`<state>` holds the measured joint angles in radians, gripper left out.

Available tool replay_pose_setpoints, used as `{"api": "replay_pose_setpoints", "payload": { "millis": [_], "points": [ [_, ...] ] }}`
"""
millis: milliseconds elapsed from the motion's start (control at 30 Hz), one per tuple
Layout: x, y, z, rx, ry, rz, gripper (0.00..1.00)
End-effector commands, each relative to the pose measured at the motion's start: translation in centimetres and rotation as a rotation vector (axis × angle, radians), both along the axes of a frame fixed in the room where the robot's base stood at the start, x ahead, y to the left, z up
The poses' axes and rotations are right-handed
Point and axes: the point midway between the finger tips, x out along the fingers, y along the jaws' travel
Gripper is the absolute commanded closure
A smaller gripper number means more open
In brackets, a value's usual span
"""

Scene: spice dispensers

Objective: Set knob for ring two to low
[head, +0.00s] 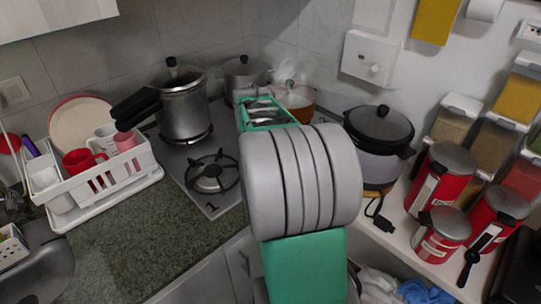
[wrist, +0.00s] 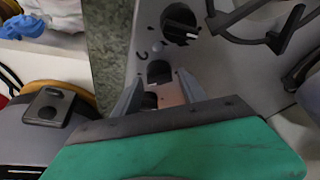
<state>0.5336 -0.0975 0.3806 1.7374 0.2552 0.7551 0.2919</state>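The steel stovetop (head: 203,196) shows at the left of my arm in the head view; my arm hides its knobs and the rest of it. In the wrist view a round black knob with a pale pointer mark (wrist: 180,22) stands on the panel at the top. A smaller dark knob (wrist: 158,72) lies near my gripper's fingertips. I cannot tell which knob belongs to ring two. My gripper (wrist: 158,88) has its two grey fingers apart, on either side of a dark round part, with no clear contact. In the head view its fingers are hidden.
A steel pressure cooker (head: 184,107), a pot (head: 245,74) and an orange pan (head: 296,100) stand on the stove's back part. A rice cooker (head: 379,145) and red canisters (head: 441,235) stand at right. A dish rack (head: 105,178) stands on the left counter. Black burner grates (wrist: 275,40) lie close by.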

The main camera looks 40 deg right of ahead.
Motion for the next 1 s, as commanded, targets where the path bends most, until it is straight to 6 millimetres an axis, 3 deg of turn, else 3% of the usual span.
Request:
{"api": "replay_pose_setpoints", "payload": {
  "millis": [333,700,1000],
  "points": [
    [0.0,0.1,0.2,0.000,0.000,0.001,0.44],
    [-1.2,2.2,6.2,-0.002,-0.002,0.001,0.44],
    [-1.5,2.6,7.2,0.001,0.001,0.001,0.44]
  ]
}}
